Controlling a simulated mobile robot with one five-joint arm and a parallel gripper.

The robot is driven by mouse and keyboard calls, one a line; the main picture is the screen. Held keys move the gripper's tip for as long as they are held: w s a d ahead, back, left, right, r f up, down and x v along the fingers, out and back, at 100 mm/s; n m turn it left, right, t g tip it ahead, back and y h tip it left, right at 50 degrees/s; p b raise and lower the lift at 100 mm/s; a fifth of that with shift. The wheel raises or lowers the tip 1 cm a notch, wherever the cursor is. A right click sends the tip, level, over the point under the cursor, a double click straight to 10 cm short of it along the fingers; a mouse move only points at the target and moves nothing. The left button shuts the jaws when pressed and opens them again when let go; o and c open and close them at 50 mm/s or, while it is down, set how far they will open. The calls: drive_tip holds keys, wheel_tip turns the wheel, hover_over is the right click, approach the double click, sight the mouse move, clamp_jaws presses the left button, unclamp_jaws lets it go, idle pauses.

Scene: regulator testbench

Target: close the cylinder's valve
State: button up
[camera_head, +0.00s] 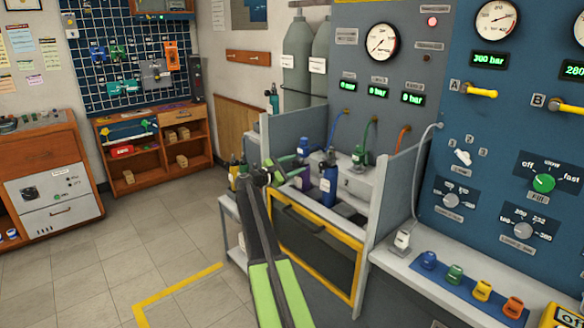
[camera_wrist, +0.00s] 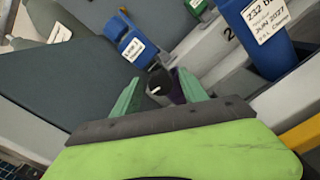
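A purple cylinder (camera_head: 302,180) stands in the bench bay, partly hidden by my gripper, and its purple side shows in the wrist view (camera_wrist: 178,97). A dark round knob with a white mark (camera_wrist: 160,84) sits over it, seen between the two green fingers of my gripper (camera_wrist: 158,78). The fingers are apart, with gaps beside the knob; I cannot tell how deep it lies between them. In the head view my gripper (camera_head: 286,164) is left of the purple cylinder. A blue cylinder (camera_head: 328,182) with a white label stands to its right, also in the wrist view (camera_wrist: 252,38).
A blue hose connector (camera_wrist: 130,40) with a label is just beyond the left finger. A green connector (camera_head: 359,156) stands farther back. The bay has a grey side wall (camera_head: 392,190) and a yellow-framed front (camera_head: 320,238). A cart with small cylinders (camera_head: 236,170) stands left. The floor (camera_head: 130,265) is clear.

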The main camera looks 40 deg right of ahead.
drive_tip(key=w+a, duration=0.1)
drive_tip(key=a, duration=1.6)
drive_tip(key=shift+w+a, duration=0.15)
drive_tip(key=shift+a, duration=0.05)
